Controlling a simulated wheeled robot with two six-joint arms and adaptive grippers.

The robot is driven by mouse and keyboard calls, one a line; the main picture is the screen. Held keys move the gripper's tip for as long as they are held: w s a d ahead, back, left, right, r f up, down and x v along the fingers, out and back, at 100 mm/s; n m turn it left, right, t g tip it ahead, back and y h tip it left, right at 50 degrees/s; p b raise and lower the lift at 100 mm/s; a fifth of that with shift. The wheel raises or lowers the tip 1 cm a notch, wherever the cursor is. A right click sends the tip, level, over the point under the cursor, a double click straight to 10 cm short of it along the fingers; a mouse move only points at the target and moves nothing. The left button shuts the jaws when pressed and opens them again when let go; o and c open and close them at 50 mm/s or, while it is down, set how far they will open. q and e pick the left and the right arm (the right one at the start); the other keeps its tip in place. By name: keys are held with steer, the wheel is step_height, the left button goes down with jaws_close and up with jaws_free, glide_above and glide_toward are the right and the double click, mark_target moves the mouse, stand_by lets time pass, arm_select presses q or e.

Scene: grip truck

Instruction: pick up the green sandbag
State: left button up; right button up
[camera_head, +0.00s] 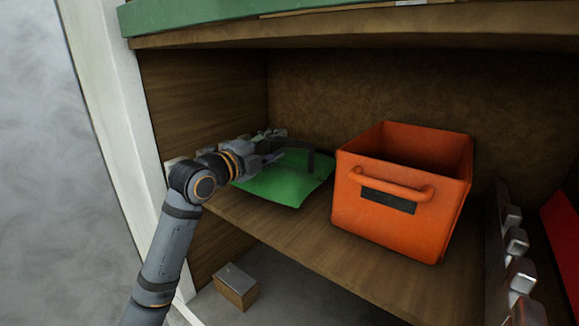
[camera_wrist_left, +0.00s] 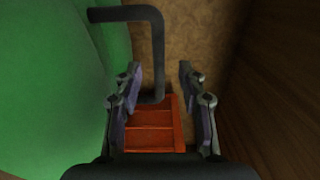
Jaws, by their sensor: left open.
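The green sandbag (camera_head: 290,187) lies on the wooden shelf, left of the orange crate, with a dark handle (camera_head: 308,150) above it. My left gripper (camera_head: 277,150) is over the back left part of the bag, near the handle. In the left wrist view, the green bag (camera_wrist_left: 45,85) fills the left side. The bent dark handle (camera_wrist_left: 155,45) runs down toward the space between the open fingers (camera_wrist_left: 160,85). I cannot tell whether the handle lies between them or beyond them. The fingers hold nothing. My right gripper is not in view.
The orange crate (camera_head: 388,228) stands open on the shelf, close right of the bag. A wooden side wall (camera_head: 200,95) is close to the gripper. The upper shelf (camera_head: 350,32) is overhead.

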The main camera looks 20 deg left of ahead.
mark_target(287, 142)
arm_select(q)
steer(key=shift+w+d+r+p, duration=0.1)
steer(key=shift+w+p, duration=0.05)
steer(key=shift+p, duration=0.15)
steer(key=w+p, duration=0.1)
steer(key=d+p, duration=0.1)
steer(key=shift+w+d+r+p, duration=0.15)
steer(key=shift+w+p, duration=0.2)
steer(key=shift+w, duration=0.05)
steer(key=shift+f+p+x, duration=0.25)
steer(key=shift+p+x, duration=0.15)
steer(key=shift+x, duration=0.8)
steer(key=shift+w+d+f, duration=0.1)
steer(key=shift+d+f, duration=0.05)
steer(key=shift+d, duration=0.05)
steer(key=shift+a, duration=0.15)
steer(key=shift+c, duration=0.2)
